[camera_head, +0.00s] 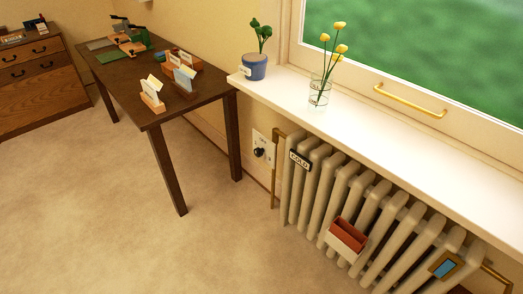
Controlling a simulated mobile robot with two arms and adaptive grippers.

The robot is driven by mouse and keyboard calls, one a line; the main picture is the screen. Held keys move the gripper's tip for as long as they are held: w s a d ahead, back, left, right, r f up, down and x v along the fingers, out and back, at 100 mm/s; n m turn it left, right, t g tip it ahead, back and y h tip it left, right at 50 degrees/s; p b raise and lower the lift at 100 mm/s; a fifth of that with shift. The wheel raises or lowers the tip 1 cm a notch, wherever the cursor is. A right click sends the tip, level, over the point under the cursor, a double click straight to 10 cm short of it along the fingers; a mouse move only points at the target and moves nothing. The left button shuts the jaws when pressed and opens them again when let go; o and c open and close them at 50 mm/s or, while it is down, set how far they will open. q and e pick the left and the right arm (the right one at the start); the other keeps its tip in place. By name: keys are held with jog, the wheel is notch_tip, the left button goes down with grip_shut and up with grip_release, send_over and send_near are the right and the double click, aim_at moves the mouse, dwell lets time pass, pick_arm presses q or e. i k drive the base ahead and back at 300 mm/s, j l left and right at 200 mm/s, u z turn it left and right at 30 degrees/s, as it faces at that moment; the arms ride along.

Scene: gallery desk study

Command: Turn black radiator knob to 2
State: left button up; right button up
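The black radiator knob (259,152) sits on a pale plate (262,146) on the wall under the window sill, just left of the radiator (345,195). The marks around the knob are too small to read, so I cannot tell its setting. A small dark sign reading "COLD" (300,160) is on the radiator's upper left end. Neither of my grippers shows in the head view.
A dark desk (150,110) with card holders stands left of the knob. A plant pot (254,67) and a glass vase (319,92) stand on the white sill (400,140). A red-brown holder (346,237) hangs on the radiator. The floor (130,220) in front is clear.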

aim_at(258, 151)
jog(key=i+j, duration=0.2)
jog(key=j, duration=0.15)
jog(key=i+j+z, duration=0.15)
jog(key=j, duration=0.2)
jog(key=i+j, duration=0.15)
jog(key=j, duration=0.25)
